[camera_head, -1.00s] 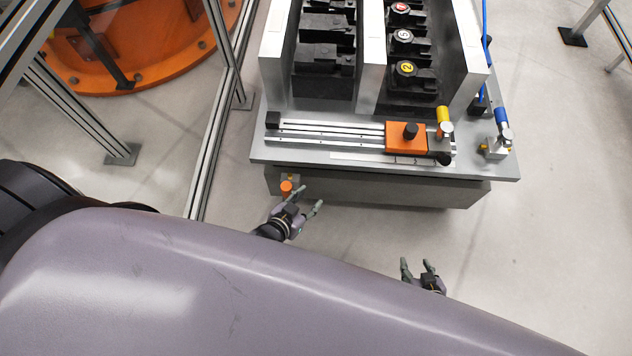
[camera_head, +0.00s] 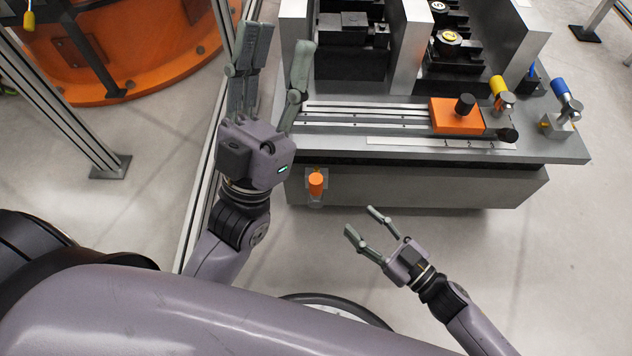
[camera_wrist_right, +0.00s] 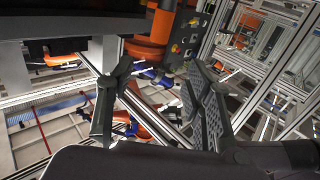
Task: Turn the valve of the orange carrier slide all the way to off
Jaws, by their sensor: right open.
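The orange carrier slide (camera_head: 456,116) sits at the right end of a silver rail on the grey bench, with a black knob on top. A yellow-handled valve (camera_head: 499,88) stands just behind its right end. A blue-handled valve (camera_head: 562,90) stands farther right near the bench corner. An orange knob (camera_head: 316,184) is on the bench's front face. I cannot tell from markings which valve serves the slide. My left gripper (camera_head: 280,38) is open and empty, raised left of the rail. My right gripper (camera_head: 361,221) is open and empty in front of the bench; its spread fingers show in the right wrist view (camera_wrist_right: 158,80).
Tall metal walls (camera_head: 408,50) with black numbered blocks between them stand behind the rail. An aluminium frame post (camera_head: 212,130) rises left of the bench, near my left arm. The floor (camera_head: 560,260) at the right front is clear.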

